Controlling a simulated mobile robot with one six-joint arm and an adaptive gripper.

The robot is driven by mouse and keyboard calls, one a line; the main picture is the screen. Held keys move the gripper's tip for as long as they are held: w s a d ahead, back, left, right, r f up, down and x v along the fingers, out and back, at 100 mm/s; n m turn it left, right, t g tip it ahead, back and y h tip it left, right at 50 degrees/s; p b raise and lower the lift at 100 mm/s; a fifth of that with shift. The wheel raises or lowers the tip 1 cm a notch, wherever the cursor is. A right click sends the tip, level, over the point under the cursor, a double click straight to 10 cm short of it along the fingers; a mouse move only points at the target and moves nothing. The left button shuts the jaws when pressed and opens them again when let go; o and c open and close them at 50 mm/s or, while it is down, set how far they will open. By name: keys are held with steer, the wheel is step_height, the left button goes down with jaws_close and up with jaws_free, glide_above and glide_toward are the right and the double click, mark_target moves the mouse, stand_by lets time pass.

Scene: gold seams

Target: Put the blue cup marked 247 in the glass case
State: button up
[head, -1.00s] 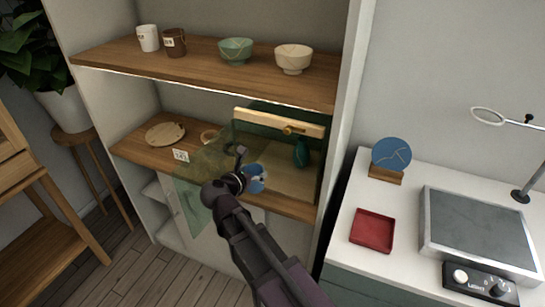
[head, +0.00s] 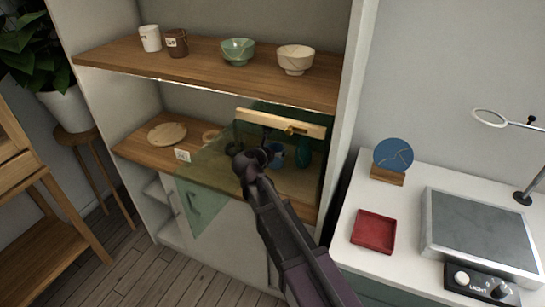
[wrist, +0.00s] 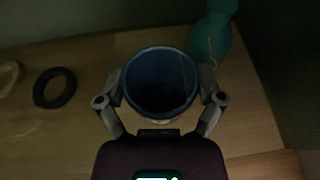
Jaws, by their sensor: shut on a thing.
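The blue cup (head: 276,155) is inside the glass case (head: 310,129), on the middle shelf of the cabinet, with my arm partly in front of it. In the wrist view the cup (wrist: 160,82) is seen from above, its mouth open and empty. My gripper (wrist: 161,97) is shut on it, one finger on each side. I cannot tell whether its base touches the case floor. The marking 247 is not readable. The case's green glass door (head: 207,190) hangs open at the front left.
A teal vase (wrist: 211,40) stands close behind and right of the cup. A dark ring (wrist: 54,88) lies to the left. The upper shelf holds cups and bowls (head: 238,51). A wooden plate (head: 167,133) lies left of the case.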

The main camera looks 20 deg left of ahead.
steer(key=shift+f+b, duration=1.8)
steer(key=shift+f, duration=0.15)
steer(key=o, duration=1)
steer(key=shift+r, duration=0.25)
